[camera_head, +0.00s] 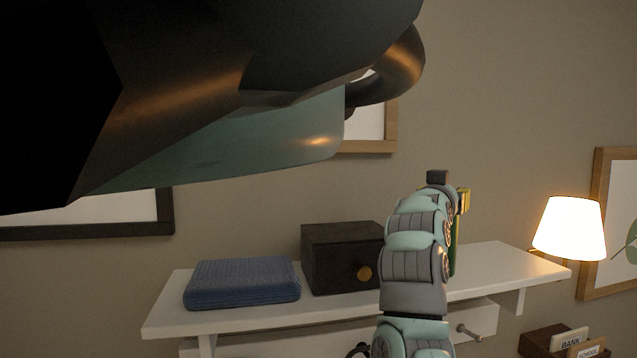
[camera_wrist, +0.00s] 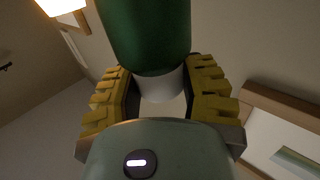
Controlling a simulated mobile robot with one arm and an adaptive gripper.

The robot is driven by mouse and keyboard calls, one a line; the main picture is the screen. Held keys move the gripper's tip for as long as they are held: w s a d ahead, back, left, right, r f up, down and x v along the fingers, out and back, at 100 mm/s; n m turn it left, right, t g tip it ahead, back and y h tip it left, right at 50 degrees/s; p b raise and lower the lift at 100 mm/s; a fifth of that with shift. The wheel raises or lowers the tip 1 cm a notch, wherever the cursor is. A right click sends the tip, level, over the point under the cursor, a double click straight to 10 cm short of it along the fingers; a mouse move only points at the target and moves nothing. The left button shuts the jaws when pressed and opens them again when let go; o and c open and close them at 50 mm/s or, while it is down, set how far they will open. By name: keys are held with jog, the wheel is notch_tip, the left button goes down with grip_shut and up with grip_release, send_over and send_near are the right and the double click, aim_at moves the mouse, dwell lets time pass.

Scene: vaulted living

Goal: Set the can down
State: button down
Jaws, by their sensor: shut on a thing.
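The can (camera_wrist: 145,30) is dark green with a pale band at its near end, and its far part runs out of the top of the wrist view. My gripper (camera_wrist: 160,88) has its yellow-padded fingers on either side of the can and is shut on it. In the head view, my gripper (camera_head: 463,200) is mostly hidden behind my arm, above the white shelf table (camera_head: 510,262). A narrow green strip shows beside my arm there; how far it is above the tabletop cannot be told.
On the table are a blue folded cloth or cushion (camera_head: 242,282) at left and a dark box with a round knob (camera_head: 340,258) in the middle. The tabletop's right part looks bare. A lit lamp (camera_head: 569,230) and a card box (camera_head: 545,338) stand at right.

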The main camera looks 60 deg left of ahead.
jog(key=shift+f, duration=0.1)
jog(key=shift+f+b, duration=0.1)
jog(key=shift+b, duration=0.2)
jog(key=c, duration=0.5)
grip_release()
jog(key=shift+r+p, duration=0.2)
jog(key=shift+p, duration=0.15)
jog(key=shift+s+d+f+b, duration=0.15)
jog(key=shift+s+b, duration=0.15)
jog(key=shift+b, duration=0.15)
jog(key=b+v, duration=0.7)
jog(key=v, duration=0.4)
jog(key=shift+s, duration=0.2)
jog(key=shift+w+d, duration=0.1)
